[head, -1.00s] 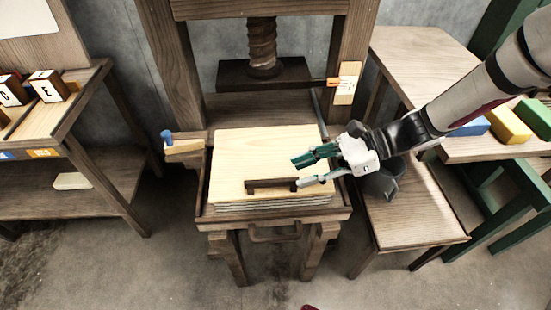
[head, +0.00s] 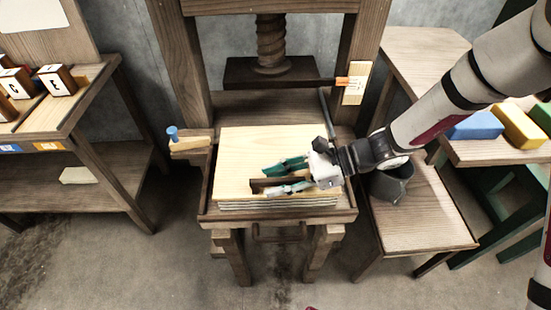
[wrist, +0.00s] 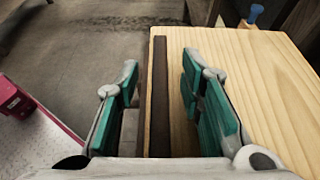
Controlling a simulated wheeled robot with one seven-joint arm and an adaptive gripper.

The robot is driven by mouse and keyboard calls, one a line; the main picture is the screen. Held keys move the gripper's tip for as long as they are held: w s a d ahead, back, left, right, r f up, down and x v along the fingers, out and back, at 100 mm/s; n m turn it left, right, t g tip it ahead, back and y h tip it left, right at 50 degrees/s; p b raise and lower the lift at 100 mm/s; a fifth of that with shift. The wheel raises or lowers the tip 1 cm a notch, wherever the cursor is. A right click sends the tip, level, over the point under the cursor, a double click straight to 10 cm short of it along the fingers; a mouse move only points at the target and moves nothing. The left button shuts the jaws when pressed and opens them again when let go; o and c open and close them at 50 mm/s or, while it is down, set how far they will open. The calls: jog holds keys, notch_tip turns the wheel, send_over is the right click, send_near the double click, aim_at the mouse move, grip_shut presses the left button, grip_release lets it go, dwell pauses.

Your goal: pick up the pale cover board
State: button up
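The pale cover board (head: 243,147) lies flat on a stack of sheets in the press bed. It also shows in the wrist view (wrist: 265,75). A dark brown handle bar (head: 256,184) runs along its front part. My gripper (head: 267,180) is open over the front of the board, coming from the right. Its green-padded fingers lie on either side of the handle; in the wrist view the handle (wrist: 159,105) stands between them with gaps on both sides. The gripper partly hides the handle's right end in the head view.
The press platen (head: 270,72) and screw hang behind the board between two posts. A peg with a blue top (head: 172,134) stands left of the bed. A dark bucket (head: 391,185) sits on the right bench. Coloured blocks (head: 518,127) lie on the right table.

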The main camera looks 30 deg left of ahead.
grip_shut()
